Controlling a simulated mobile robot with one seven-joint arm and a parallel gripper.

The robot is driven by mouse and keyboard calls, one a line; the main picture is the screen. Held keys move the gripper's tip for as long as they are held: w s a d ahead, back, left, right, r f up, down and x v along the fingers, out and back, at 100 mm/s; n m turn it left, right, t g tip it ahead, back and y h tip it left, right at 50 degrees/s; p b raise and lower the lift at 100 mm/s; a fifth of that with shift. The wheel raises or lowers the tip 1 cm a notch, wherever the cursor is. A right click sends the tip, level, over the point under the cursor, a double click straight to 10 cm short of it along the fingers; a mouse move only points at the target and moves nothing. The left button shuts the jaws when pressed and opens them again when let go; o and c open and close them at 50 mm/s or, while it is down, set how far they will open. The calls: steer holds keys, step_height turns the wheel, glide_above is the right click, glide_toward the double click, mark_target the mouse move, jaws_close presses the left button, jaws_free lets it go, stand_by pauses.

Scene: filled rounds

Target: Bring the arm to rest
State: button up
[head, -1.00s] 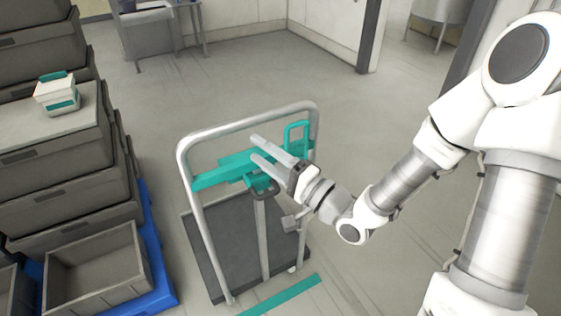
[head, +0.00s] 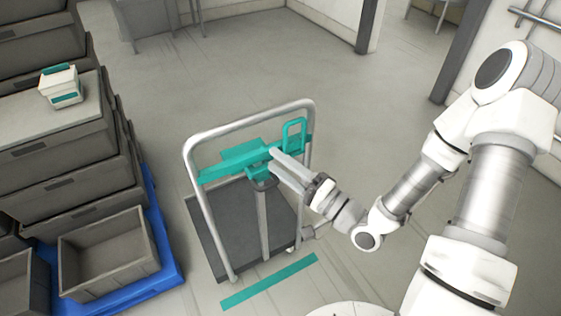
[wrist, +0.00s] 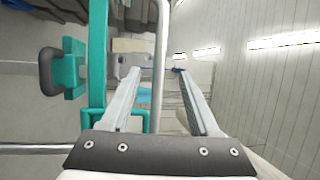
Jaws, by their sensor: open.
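My gripper (head: 278,168) is in front of the upper part of a push cart (head: 308,130) in the head view. In the wrist view my gripper (wrist: 157,72) shows two long grey fingers spread apart. The cart's grey handle tube (wrist: 161,60) shows between the fingers in that view; whether they touch it I cannot tell. The cart's teal crossbar (head: 220,170) carries a teal bracket and a teal loop (head: 294,135). In the wrist view the teal crossbar (wrist: 97,60) lies left of the fingers. Nothing is held.
Grey crates (head: 75,205) stand stacked on a blue pallet (head: 165,275) at left, with a white and teal box (head: 60,88) on top. A teal floor strip (head: 268,281) lies before the cart. The floor (head: 370,110) behind and right of the cart is clear.

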stand_by(0.3)
steer(key=w+d+f+n+g+h+p, duration=0.2)
steer(key=w+d+n+h, duration=0.3)
steer(key=n+h, duration=0.15)
steer(key=d+r+h, duration=0.8)
steer(key=d, duration=0.2)
steer(key=s+d+r+g+h+p, duration=0.2)
steer(key=s+d+r+h, duration=0.15)
steer(key=s+r, duration=0.35)
steer(key=s+a+r+g+y, duration=0.1)
steer(key=s+r, duration=0.2)
steer(key=s, duration=0.3)
steer(key=s+a+r+g+p, duration=0.1)
steer(key=s+r, duration=0.2)
steer(key=s, duration=0.3)
steer(key=shift+s+a+r+y, duration=0.15)
steer(key=shift+s+r+y, duration=0.1)
steer(key=shift+s+y, duration=0.15)
